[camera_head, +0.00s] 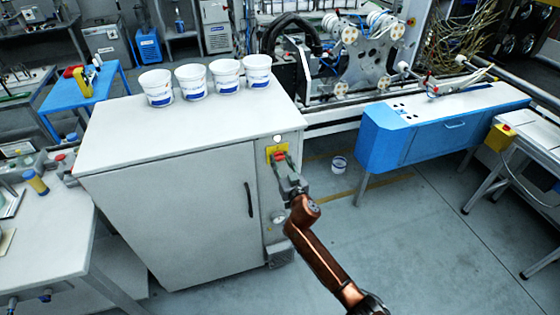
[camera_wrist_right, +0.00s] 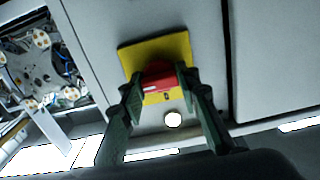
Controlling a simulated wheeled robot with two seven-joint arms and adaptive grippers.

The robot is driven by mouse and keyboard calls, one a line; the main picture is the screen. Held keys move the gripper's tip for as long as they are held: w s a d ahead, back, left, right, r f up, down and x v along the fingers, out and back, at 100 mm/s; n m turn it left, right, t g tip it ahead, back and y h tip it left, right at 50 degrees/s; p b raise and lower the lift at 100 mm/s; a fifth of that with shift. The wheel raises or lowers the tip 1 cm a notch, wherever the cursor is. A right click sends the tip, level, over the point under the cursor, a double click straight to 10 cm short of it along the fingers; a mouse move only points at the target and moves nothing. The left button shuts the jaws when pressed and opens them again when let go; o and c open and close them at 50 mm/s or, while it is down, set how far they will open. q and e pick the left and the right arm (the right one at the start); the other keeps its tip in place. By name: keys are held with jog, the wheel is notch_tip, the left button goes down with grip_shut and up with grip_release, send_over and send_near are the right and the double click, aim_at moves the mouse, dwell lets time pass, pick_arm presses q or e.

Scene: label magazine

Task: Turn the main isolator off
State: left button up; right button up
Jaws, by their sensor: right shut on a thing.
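The main isolator is a red handle on a yellow plate (camera_head: 270,151), mounted on the side panel of the grey cabinet (camera_head: 170,215). In the right wrist view the yellow plate (camera_wrist_right: 180,45) shows tilted, with the red handle (camera_wrist_right: 157,76) at its middle. My right gripper (camera_head: 281,165) is at the plate, with one finger on each side of the red handle, shut on it. The fingers (camera_wrist_right: 158,80) hide the handle's two ends. Whether the handle stands at on or off cannot be read. My left gripper is not in view.
Several white tubs (camera_head: 194,82) stand along the back of the cabinet top. A round white light (camera_head: 278,138) sits above the plate. A blue-sided bench (camera_head: 430,139) stands to the right. The floor at front right is clear.

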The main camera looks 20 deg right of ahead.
jog(key=shift+n, duration=0.3)
jog(key=n+p, duration=0.1)
jog(key=n, duration=0.2)
jog(key=shift+n, duration=0.4)
jog(key=n+p, duration=0.1)
jog(key=n, duration=0.3)
jog(key=shift+n, duration=0.3)
jog(key=n, duration=0.4)
jog(key=shift+p, duration=0.35)
jog(key=shift+n+p, duration=0.3)
jog(key=shift+n, duration=2.1)
jog(key=o, duration=1.2)
jog(key=shift+c, duration=0.2)
